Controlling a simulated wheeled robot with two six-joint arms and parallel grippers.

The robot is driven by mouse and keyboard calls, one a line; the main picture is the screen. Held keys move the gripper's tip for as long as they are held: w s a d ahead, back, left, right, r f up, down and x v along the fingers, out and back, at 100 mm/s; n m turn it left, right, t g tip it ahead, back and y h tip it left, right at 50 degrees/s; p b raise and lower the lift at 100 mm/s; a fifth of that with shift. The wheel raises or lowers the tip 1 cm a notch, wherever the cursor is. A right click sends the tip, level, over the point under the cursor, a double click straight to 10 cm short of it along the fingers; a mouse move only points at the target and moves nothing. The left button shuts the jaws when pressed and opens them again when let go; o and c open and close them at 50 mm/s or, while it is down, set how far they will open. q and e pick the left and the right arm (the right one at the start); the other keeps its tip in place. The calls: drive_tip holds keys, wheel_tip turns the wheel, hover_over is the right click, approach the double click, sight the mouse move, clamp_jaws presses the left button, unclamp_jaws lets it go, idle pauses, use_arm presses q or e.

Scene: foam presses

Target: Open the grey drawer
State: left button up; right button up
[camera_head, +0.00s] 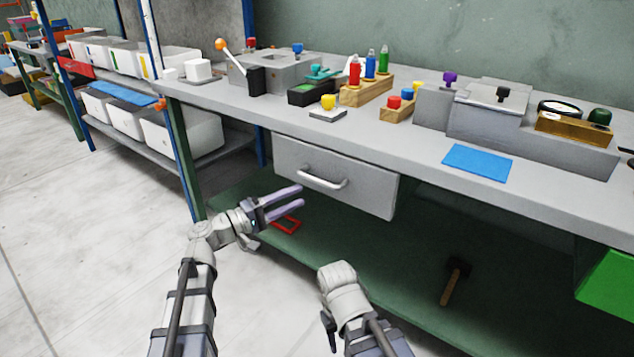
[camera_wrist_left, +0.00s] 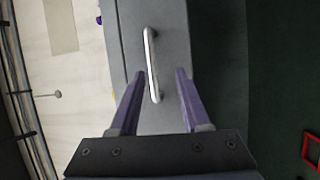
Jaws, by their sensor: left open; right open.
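The grey drawer (camera_head: 365,193) hangs under the workbench top and looks shut. Its silvery bar handle (camera_head: 322,181) is on the front face. My left gripper (camera_head: 301,195) is open, its two purple fingers pointing at the drawer, just in front of and slightly below the handle in the head view. In the left wrist view, the drawer front (camera_wrist_left: 172,40) faces the gripper and the handle (camera_wrist_left: 151,50) runs lengthwise, its near end between the open fingers (camera_wrist_left: 159,72). I see no grip on it. My right arm is low in the head view; its fingers cannot be made out.
The workbench (camera_head: 400,150) carries a blue mat (camera_head: 477,163), colored bottles and grey fixtures. On the green lower shelf (camera_head: 400,270) lie a red frame (camera_head: 287,225) and a hammer (camera_head: 454,281). A green bin (camera_head: 608,290) is at right. The floor at left is clear.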

sight(317, 181)
use_arm(q)
drive_tip(key=shift+t, duration=0.3)
drive_tip(key=shift+a+r+p+x, duration=0.1)
drive_tip(key=shift+r+p+x, duration=0.1)
drive_tip(key=shift+x, duration=1.1)
drive_tip(key=shift+a+r+p+x, duration=0.1)
drive_tip(key=shift+r+p+x, duration=0.15)
drive_tip(key=shift+x, duration=1.05)
drive_tip(key=shift+r+p+x, duration=0.15)
drive_tip(key=shift+p+x, duration=0.05)
drive_tip(key=shift+x, duration=1.1)
drive_tip(key=shift+w, duration=0.1)
drive_tip(key=shift+c, duration=0.3)
drive_tip(key=shift+a, duration=0.1)
clamp_jaws()
